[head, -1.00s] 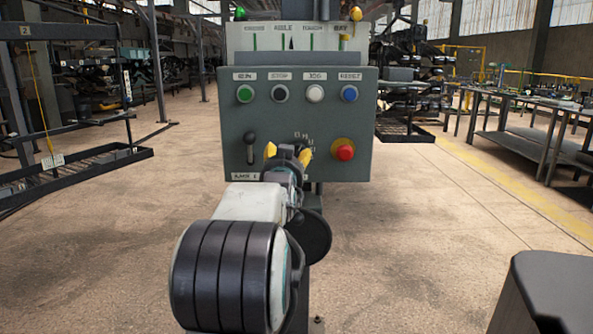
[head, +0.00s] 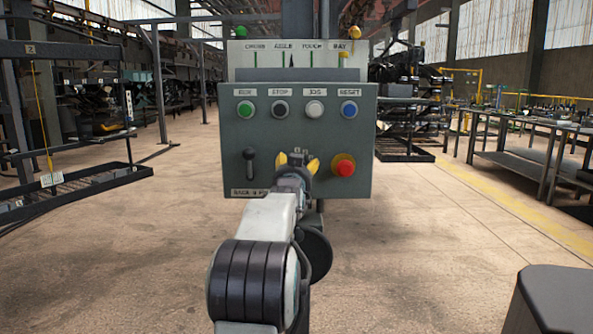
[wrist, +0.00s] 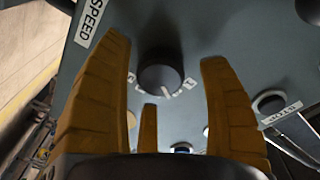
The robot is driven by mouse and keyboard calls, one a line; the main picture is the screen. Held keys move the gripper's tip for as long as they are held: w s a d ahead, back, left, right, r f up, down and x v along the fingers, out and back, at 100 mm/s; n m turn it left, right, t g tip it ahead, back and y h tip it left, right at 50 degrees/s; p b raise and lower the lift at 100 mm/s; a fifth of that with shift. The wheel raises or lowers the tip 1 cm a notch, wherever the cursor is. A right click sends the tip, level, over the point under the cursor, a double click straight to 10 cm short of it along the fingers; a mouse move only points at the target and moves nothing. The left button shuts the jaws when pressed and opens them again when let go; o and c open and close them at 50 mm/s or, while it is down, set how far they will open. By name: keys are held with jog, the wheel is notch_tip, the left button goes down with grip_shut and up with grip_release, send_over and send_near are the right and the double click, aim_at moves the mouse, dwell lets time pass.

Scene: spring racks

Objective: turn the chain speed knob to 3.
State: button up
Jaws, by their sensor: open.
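The chain speed knob (wrist: 160,76) is a dark round knob on the grey control panel (head: 230,140). In the wrist view it lies between and just beyond the tips of my gripper (wrist: 165,50), with number marks around its lower side and a "SPEED" label (wrist: 90,20) at upper left. My gripper also shows in the head view (head: 297,160), its yellow fingers spread in front of the panel's lower middle. The gripper is open and empty. In the head view my gripper hides most of the knob. I cannot read which number the knob points to.
On the panel are green (head: 246,109), dark (head: 279,109), white (head: 314,109) and blue (head: 349,109) buttons. A lever (head: 250,160) is left of my gripper and a red stop button (head: 344,167) close to its right. Open floor lies around the panel.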

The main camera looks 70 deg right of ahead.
jog(key=shift+w+d, duration=0.1)
jog(key=shift+d, duration=0.2)
jog(key=shift+o, duration=0.2)
jog(key=c, duration=1.3)
jog(key=shift+o, duration=0.2)
jog(key=shift+m, duration=0.4)
jog(key=shift+m+b, duration=0.3)
jog(key=shift+m, duration=2.2)
jog(key=shift+w+r, duration=0.1)
